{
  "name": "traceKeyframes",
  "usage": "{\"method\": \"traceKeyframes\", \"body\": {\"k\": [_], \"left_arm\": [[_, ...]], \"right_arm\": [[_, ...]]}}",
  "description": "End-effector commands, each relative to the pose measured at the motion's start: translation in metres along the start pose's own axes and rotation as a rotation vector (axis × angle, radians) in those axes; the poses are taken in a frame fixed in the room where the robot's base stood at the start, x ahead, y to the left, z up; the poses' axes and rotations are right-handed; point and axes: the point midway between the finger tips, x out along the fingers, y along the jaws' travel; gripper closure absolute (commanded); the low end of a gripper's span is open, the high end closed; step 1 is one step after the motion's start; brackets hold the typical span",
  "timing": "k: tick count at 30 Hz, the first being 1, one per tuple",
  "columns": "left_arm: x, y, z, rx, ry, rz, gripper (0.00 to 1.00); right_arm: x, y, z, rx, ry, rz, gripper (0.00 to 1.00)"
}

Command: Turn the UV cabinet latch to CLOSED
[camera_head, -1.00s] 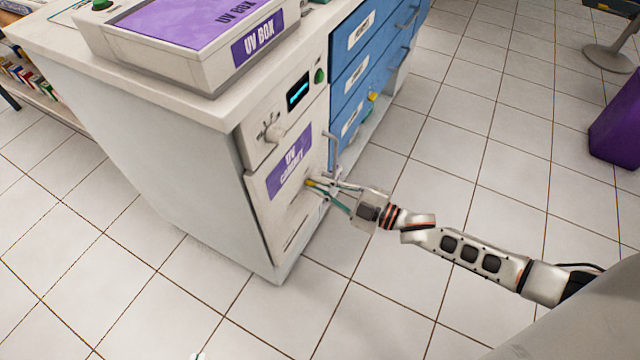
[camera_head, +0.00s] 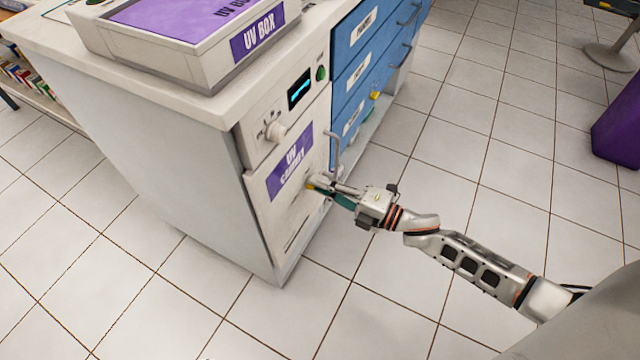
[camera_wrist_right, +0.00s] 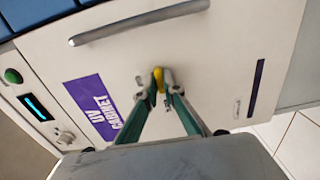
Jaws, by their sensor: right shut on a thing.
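The UV cabinet (camera_head: 257,208) is a white door panel with a purple "UV CABINET" label (camera_head: 290,163) and a metal bar handle (camera_head: 334,148). My right gripper (camera_head: 318,186) is at the door, right of and below the label. In the right wrist view its green-sided fingers (camera_wrist_right: 160,88) converge on a small yellow piece (camera_wrist_right: 158,78) on the door, which seems to be the latch. The gripper is shut on it. The fingers hide most of the latch, and I cannot read its position marks. My left gripper is not in view.
The purple-topped UV box (camera_head: 190,40) stands on the countertop above. A control panel with a knob (camera_head: 275,130) and display (camera_head: 299,89) sits over the door. Blue drawers (camera_head: 362,60) adjoin at right. The tiled floor (camera_head: 470,170) is largely clear.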

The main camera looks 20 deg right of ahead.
Motion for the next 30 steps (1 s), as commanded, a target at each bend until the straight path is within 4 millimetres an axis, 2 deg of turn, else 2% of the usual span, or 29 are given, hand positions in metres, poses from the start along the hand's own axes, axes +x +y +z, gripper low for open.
{"method": "traceKeyframes", "body": {"k": [1,18,19,21,30], "left_arm": [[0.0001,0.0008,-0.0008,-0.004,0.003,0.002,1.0],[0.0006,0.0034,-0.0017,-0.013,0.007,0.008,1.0],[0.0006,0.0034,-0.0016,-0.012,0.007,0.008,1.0],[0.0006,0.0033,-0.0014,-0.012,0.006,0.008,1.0],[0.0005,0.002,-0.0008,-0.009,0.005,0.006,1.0]], "right_arm": [[0.0039,0.0056,-0.0037,-0.011,0.007,0.012,1.0],[0.0041,0.0059,-0.0046,-0.043,0.009,0.012,1.0],[0.004,0.0058,-0.0047,-0.043,0.009,0.012,0.89],[0.004,0.0057,-0.0047,-0.043,0.009,0.012,0.75],[0.0029,0.0041,-0.0038,-0.041,0.007,0.009,0.75]]}}
